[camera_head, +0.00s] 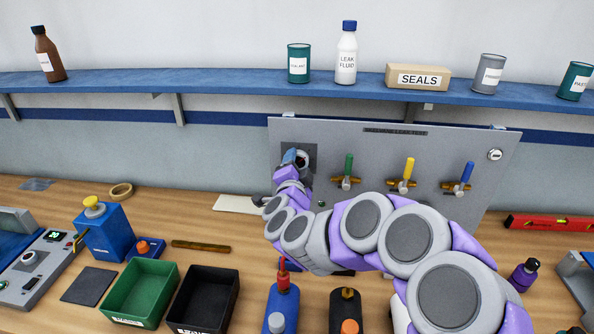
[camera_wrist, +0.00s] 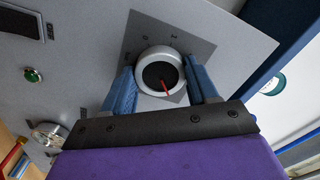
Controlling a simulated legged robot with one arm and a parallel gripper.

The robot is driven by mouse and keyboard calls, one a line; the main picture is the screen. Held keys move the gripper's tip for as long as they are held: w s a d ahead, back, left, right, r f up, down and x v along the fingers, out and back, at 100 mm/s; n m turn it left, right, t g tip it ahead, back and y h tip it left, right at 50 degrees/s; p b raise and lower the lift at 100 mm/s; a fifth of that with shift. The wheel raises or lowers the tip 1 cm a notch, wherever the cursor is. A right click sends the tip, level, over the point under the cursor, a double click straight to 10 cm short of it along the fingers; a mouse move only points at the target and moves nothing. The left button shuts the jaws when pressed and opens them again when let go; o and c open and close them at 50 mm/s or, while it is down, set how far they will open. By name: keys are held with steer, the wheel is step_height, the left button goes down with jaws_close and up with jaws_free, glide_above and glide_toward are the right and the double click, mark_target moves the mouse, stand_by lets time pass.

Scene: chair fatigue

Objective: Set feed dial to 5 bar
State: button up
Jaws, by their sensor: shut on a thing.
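The feed dial (camera_wrist: 160,71) is a round grey knob with a black face and a red pointer, on a dark grey square plate on the panel (camera_head: 385,160). In the wrist view the red pointer points down and slightly right. In the head view my gripper (camera_head: 290,158) is at the panel's upper left and partly covers the dial.
Green (camera_head: 346,172), yellow (camera_head: 405,175) and blue (camera_head: 460,178) valve handles stand right of the dial. A gauge (camera_head: 495,154) sits at the panel's upper right. A green bin (camera_head: 141,290), a black bin (camera_head: 205,297) and bottles crowd the bench below. A shelf (camera_head: 230,82) runs above.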

steer(key=shift+f+m+b, duration=0.15)
steer(key=shift+m+b, duration=0.8)
steer(key=shift+m, duration=1.15)
steer(key=shift+f+m+b, duration=0.1)
steer(key=shift+m+b, duration=0.85)
steer(key=shift+m, duration=1.15)
steer(key=o, duration=1.1)
steer(key=shift+r, duration=0.1)
steer(key=shift+c, duration=0.2)
